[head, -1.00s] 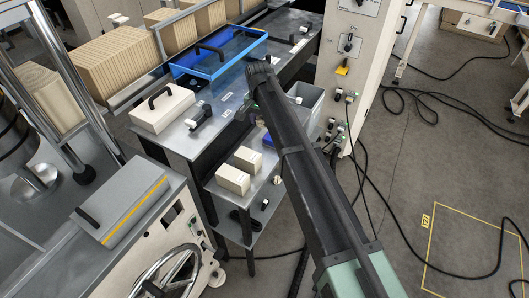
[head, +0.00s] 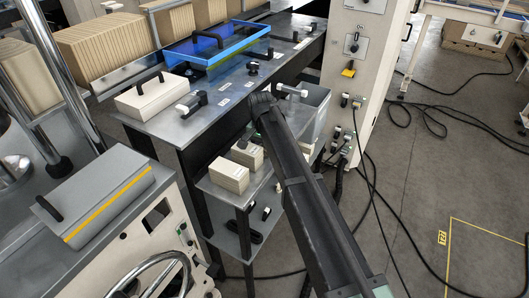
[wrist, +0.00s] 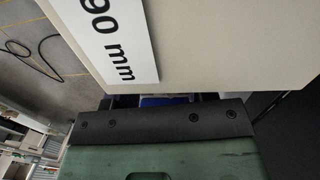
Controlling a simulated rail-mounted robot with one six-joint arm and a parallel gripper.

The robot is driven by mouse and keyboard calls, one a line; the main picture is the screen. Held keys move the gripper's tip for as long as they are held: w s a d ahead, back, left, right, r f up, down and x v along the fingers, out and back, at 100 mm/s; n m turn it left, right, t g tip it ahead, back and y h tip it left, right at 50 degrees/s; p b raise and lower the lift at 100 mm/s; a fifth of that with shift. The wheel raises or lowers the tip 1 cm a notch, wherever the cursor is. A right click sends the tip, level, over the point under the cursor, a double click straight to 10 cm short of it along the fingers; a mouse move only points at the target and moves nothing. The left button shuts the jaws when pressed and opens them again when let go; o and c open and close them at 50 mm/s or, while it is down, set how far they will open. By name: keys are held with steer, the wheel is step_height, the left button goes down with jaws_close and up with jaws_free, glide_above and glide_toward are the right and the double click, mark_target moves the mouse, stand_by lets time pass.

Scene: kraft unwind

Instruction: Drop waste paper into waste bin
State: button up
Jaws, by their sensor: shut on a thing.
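My gripper (wrist: 155,122) shows in the wrist view as a dark plate on a green body; its fingertips are out of sight. A beige block with a white "mm" label (wrist: 210,40) fills the top of that view, right against the gripper, and my gripper is shut on it as far as I can tell. A grey open bin (head: 317,115) stands right of the arm, partly hidden. I cannot make out any waste paper.
A second beige box (head: 228,175) sits on the low shelf. The bench above carries a blue tray (head: 215,52), a white case (head: 155,95) and small tools. A grey control cabinet (head: 362,80) rises to the right. Cables lie on the open floor.

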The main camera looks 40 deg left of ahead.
mark_target(262, 145)
steer(key=shift+f, duration=0.1)
steer(key=o, duration=0.4)
steer(key=shift+f, duration=0.1)
steer(key=o, duration=0.5)
steer(key=r+p, duration=0.8)
steer(key=a+r+p, duration=0.1)
steer(key=r+p, duration=0.3)
steer(key=shift+s+r, duration=0.1)
steer(key=shift+r, duration=0.15)
